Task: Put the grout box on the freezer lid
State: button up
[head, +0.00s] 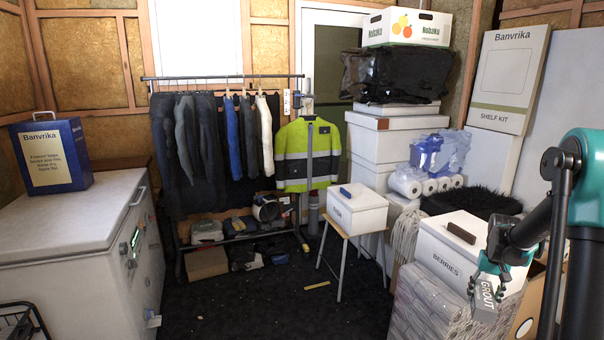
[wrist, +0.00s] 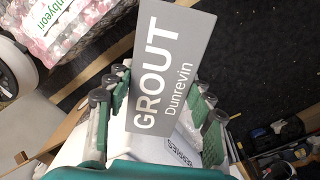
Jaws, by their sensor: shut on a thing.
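The grout box (head: 485,299) is a small grey box with white "GROUT" lettering, at the lower right of the head view. It fills the middle of the wrist view (wrist: 172,70), with "GROUT Dunrevin" readable. My gripper (head: 489,275) is shut on the grout box; its green-padded fingers (wrist: 158,118) lie on both sides of it. The box hangs tilted, in front of the white "BERRIES" box. The freezer is the white chest at the left, and its lid (head: 70,215) is flat and mostly bare. A blue box (head: 52,157) with a carry handle stands on the lid's back part.
A white box on a stool (head: 357,209) stands in the middle, with a blue item on top. The white "BERRIES" box (head: 448,255) sits on wrapped packs at the right. A clothes rack (head: 225,78) stands at the back. The dark floor (head: 240,310) before the freezer is mostly clear.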

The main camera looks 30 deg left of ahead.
aim_at(86, 217)
jog(key=i+j+u, duration=0.65)
jog(key=i+u, duration=0.65)
jog(key=i, duration=0.15)
jog(key=i+u, duration=0.4)
jog(key=i+l+u, duration=0.85)
jog(key=i, duration=0.2)
jog(key=i+l+u, duration=0.45)
jog(key=k, duration=0.1)
